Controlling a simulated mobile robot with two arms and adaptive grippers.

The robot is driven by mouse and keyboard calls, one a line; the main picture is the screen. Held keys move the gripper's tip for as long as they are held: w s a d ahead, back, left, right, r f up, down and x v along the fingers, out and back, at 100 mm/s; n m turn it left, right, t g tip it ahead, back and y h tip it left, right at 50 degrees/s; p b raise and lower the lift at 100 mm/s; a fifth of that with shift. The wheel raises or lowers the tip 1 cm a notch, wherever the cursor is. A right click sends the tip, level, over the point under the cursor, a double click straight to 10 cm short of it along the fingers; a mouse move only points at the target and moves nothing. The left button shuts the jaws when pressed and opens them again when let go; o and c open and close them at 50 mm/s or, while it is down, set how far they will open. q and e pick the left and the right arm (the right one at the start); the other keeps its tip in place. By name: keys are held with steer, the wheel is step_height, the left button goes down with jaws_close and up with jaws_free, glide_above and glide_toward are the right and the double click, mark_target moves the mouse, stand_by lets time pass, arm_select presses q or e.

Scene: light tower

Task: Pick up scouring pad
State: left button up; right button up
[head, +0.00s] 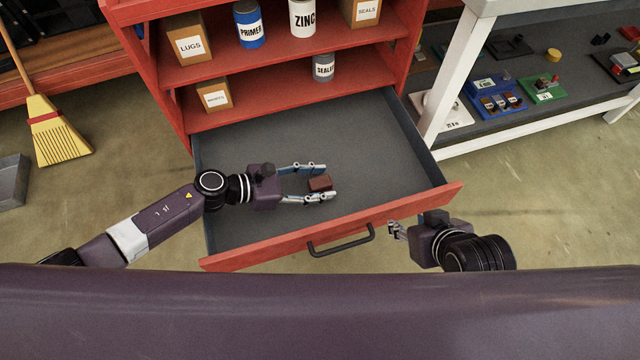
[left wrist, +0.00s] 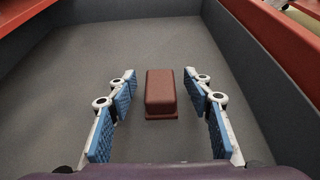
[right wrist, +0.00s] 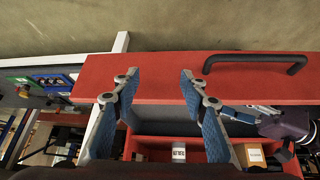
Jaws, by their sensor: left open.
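The scouring pad (head: 320,183) is a small reddish-brown block lying on the grey floor of the open drawer (head: 270,135). In the left wrist view the pad (left wrist: 161,93) lies ahead, centred between the fingers. My left gripper (head: 318,181) is inside the drawer, open, with one finger on each side of the pad and a gap on both sides. My right gripper (head: 392,230) is outside the drawer, near its red front panel. In the right wrist view its fingers (right wrist: 165,88) are apart with nothing between them.
The drawer's red front has a dark handle (head: 341,241). Red shelves above hold cardboard boxes (head: 187,40) and cans (head: 249,25). A white-framed workbench (head: 455,75) stands at right, a yellow broom (head: 57,130) at left. The rest of the drawer is empty.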

arm_select(q)
steer(key=shift+d, duration=0.15)
steer(key=c, duration=1.2)
